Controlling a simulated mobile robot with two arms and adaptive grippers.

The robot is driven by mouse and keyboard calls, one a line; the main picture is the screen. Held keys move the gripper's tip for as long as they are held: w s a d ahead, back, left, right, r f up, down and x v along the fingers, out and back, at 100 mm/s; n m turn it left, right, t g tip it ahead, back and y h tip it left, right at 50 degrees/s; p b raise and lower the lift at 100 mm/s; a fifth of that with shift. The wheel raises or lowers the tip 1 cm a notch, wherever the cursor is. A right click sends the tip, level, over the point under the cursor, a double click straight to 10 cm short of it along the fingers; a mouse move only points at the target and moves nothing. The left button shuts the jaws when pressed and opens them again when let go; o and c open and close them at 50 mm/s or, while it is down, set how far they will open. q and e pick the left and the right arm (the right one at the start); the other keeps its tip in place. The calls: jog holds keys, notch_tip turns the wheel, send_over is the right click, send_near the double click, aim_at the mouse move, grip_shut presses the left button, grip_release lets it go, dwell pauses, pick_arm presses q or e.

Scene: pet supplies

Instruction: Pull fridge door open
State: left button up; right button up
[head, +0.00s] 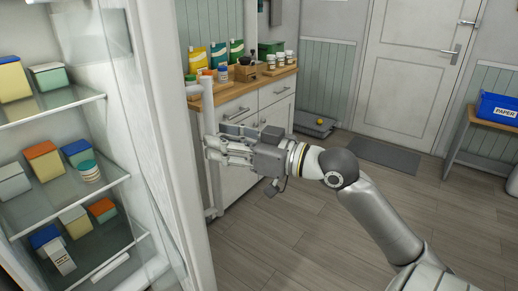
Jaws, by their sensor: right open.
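The fridge (66,105) stands at the left, its glass shelves showing coloured boxes and tubs. The white frame of its door (172,120) runs down the picture just right of the shelves. I cannot tell whether the door is shut or slightly ajar. A pale vertical bar handle (208,108) stands out on the right side of the frame. My right gripper (219,150) reaches in from the right, its fingers open at the middle of the handle. The fingers partly cover the handle, and contact is not clear. My left gripper is not in view.
A wooden-topped white cabinet (262,95) with bags and jars stands behind my gripper. A closed white door (412,60) and a grey mat (388,152) are at the back. A bench with a blue paper bin (497,108) is at the right. The wooden floor (290,235) is clear.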

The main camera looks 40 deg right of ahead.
jog(key=v, duration=0.9)
jog(key=shift+w, duration=0.1)
dwell(0.4)
